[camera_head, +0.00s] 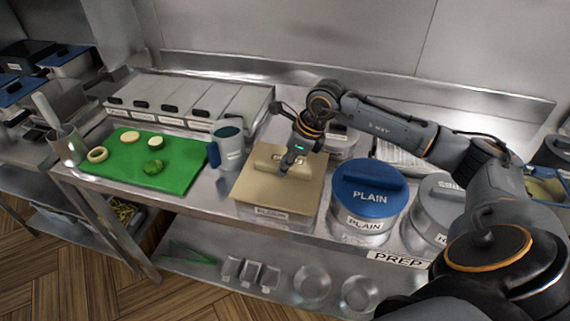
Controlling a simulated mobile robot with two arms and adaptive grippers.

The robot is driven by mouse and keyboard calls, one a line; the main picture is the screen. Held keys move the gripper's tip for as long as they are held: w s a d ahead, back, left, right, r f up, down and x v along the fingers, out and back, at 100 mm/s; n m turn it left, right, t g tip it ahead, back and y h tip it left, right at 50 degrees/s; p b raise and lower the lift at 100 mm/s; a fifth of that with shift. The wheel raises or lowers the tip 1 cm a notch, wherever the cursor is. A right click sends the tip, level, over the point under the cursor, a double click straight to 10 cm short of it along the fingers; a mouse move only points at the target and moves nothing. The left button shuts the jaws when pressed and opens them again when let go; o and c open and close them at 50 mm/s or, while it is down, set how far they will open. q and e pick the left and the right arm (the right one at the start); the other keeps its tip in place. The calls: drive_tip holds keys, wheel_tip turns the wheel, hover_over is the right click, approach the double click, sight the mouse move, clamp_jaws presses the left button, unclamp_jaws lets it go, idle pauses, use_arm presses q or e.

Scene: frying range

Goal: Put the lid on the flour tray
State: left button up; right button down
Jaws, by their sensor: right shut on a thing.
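The tan lid (248,188) is a flat square with a raised bar handle. It lies over the steel flour tray (268,212), whose label shows at the front edge. The lid covers the tray's opening, so the inside is hidden. I cannot tell whether the lid rests fully on the rim. My right gripper (287,167) comes down from above and is shut on the lid's handle. My left gripper is not in view.
A blue-lidded PLAIN tub (362,205) and a grey-lidded tub (438,205) stand to the right. A blue-handled jug (229,148) stands just left of the lid. A green board (135,172) with vegetable pieces lies further left. Lidded bins (185,100) line the back.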

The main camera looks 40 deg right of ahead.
drive_tip(key=c, duration=1.3)
unclamp_jaws()
drive_tip(key=shift+o, duration=0.2)
drive_tip(key=v, duration=1.2)
